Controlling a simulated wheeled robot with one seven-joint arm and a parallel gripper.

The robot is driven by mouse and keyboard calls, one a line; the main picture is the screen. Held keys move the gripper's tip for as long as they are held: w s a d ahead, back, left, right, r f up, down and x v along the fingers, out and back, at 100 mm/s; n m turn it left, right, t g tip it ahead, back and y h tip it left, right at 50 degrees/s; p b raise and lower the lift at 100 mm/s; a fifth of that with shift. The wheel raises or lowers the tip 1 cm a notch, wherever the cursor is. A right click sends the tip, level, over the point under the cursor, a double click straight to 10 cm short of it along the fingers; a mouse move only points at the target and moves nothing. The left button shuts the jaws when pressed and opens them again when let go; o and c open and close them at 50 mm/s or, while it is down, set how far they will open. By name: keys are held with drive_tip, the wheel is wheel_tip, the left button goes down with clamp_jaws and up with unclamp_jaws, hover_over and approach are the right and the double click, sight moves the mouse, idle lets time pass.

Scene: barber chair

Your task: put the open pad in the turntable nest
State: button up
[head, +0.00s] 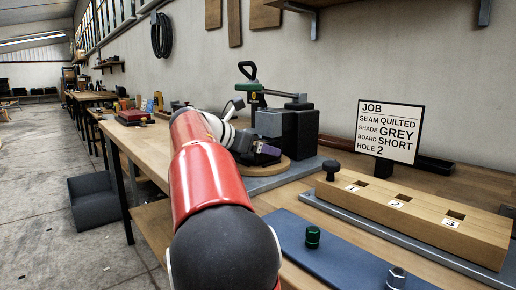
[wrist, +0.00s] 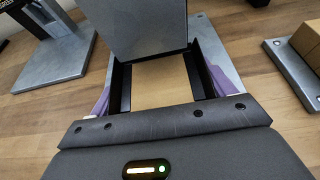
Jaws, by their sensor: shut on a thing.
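My gripper (head: 256,147) is at the turntable (head: 281,170), a round tan disc on a steel plate, low over or at it. In the wrist view its two black fingers (wrist: 158,72) are closed on the open pad, with a flat tan face (wrist: 166,88) between them. Purple material (wrist: 226,78) shows outside both fingers, and a purple part (head: 268,150) also shows at the gripper in the head view. The nest is hidden by my gripper. I cannot tell whether the pad touches it.
A dark block (head: 297,130) with a green-handled clamp (head: 250,87) stands just behind the turntable. A wooden block (head: 415,214) with numbered holes and a job sign (head: 390,131) are to the right. A blue mat (head: 330,250) lies in front.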

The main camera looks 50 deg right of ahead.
drive_tip(key=shift+f, duration=0.1)
drive_tip(key=o, duration=1.1)
drive_tip(key=shift+f, duration=0.1)
drive_tip(key=shift+r, duration=0.2)
drive_tip(key=p+v, duration=0.1)
drive_tip(key=v, duration=1.1)
drive_tip(key=shift+w+d, duration=0.1)
